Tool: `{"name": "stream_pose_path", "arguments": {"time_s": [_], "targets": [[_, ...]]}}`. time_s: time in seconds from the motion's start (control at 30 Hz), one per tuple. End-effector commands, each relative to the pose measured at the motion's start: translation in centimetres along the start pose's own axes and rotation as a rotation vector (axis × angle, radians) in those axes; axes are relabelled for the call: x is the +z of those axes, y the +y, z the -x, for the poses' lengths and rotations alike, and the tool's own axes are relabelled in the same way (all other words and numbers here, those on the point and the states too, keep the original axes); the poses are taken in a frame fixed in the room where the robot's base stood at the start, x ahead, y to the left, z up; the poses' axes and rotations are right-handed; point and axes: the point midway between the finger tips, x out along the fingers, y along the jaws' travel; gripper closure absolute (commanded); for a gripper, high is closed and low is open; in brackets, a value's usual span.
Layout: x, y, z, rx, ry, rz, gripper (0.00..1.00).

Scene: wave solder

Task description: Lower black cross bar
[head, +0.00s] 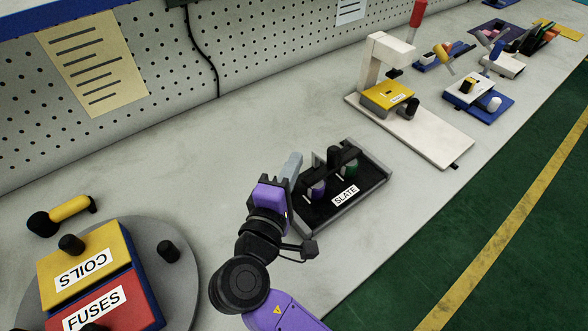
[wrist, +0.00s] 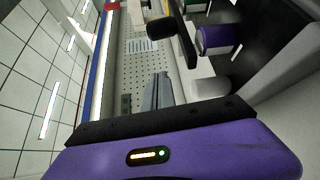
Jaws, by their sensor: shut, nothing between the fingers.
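The black cross bar (head: 334,156) is at the black tray labelled SLATE (head: 374,186), by a purple cylinder (head: 318,190) and a green cylinder (head: 350,166). In the wrist view a black bar with a rounded end (wrist: 162,28) stands out beside the purple cylinder (wrist: 216,39). My gripper (head: 293,160) is at the left side of the tray, its grey fingers pointing up and away from my arm. The fingers (wrist: 158,90) look closed together with nothing between them. They appear apart from the bar. My gripper hides part of the tray's left side.
A round grey turntable (head: 178,275) with COILS and FUSES boxes is at the lower left, near a yellow-handled tool (head: 69,209). A white stand (head: 430,128) is beyond the tray. A perforated back panel (head: 170,80) runs along the bench. Bare bench (head: 240,130) lies behind my gripper.

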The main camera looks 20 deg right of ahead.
Motion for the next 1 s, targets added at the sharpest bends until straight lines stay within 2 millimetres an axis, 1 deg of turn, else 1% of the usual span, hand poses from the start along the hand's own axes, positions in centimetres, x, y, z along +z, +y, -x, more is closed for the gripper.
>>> {"name": "stream_pose_path", "arguments": {"time_s": [0.03, 0.3, 0.43, 0.6, 0.73, 1.0], "targets": [[0.1, 0.1, -1.2, 0.001, -0.005, -0.001, 1.0], [0.1, 0.1, -6.4, 0.001, -0.004, -0.001, 1.0], [1.9, 0.0, -5.6, -0.002, -0.001, -0.001, 1.0], [3.3, 0.0, -5.1, -0.001, 0.001, 0.0, 1.0], [3.8, 0.0, -5.0, 0.0, 0.0, 0.0, 1.0], [3.8, 0.0, -4.9, 0.0, 0.0, 0.0, 1.0]]}}
